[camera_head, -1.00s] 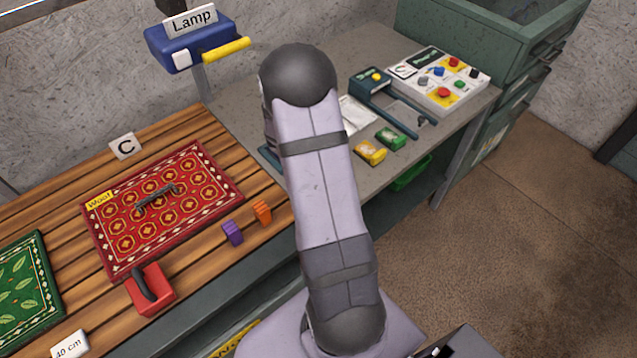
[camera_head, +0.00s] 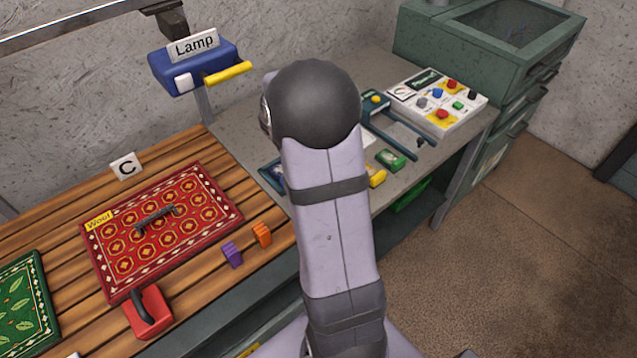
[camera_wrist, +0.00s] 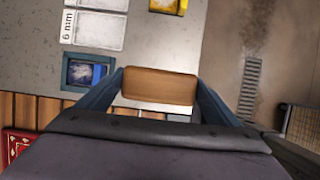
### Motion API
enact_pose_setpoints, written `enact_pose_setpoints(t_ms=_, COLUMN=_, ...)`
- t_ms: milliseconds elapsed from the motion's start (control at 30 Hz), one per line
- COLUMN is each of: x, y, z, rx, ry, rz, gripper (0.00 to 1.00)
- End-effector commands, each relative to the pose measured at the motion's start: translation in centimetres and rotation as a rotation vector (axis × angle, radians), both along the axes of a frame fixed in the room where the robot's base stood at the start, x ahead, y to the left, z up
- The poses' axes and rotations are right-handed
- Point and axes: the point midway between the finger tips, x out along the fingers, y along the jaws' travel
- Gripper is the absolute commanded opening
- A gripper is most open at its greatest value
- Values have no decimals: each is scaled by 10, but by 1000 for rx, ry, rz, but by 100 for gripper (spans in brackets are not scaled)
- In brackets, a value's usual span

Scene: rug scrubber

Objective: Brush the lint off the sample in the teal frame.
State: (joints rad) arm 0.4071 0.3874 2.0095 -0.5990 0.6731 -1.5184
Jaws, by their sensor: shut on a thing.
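In the wrist view the teal frame (camera_wrist: 65,72) lies on the grey table left of my gripper. Inside it is a dark blue sample (camera_wrist: 86,73) with pale patches; I cannot tell single bits of lint. My gripper (camera_wrist: 160,86) is shut on a brown wooden block (camera_wrist: 160,84), likely the brush, held between its two blue-grey fingers. The block is to the right of the frame and apart from it in the picture; its underside is hidden. In the head view the frame (camera_head: 265,171) shows only partly beside my arm, which hides my gripper and the block.
A red rug (camera_head: 190,235), purple block (camera_head: 232,254), orange block (camera_head: 262,235) and red-based tool (camera_head: 149,312) sit on wooden slats.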

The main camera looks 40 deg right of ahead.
Motion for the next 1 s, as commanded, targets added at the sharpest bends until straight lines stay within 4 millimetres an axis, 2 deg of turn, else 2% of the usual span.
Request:
enact_pose_setpoints(t_ms=167, x=0, y=0, z=0, rx=0, ry=-1, rz=0, gripper=61)
enact_pose_setpoints(t_ms=200, x=0, y=0, z=0, rx=0, ry=-1, rz=-1, gripper=81)
enact_pose_setpoints(t_ms=267, x=0, y=0, z=0, rx=0, ry=-1, rz=-1, gripper=68)
enact_pose_setpoints(t_ms=567, x=-1, y=1, z=0, rx=0, ry=-1, rz=-56, gripper=68)
enact_pose_setpoints(t_ms=767, x=-5, y=6, z=1, rx=0, ry=1, rz=-283, gripper=68)
enact_pose_setpoints(t_ms=867, x=-7, y=14, z=3, rx=0, ry=0, rz=-474, gripper=68)
enact_pose_setpoints(t_ms=1000, x=-8, y=34, z=8, rx=1, ry=2, rz=-788, gripper=68)
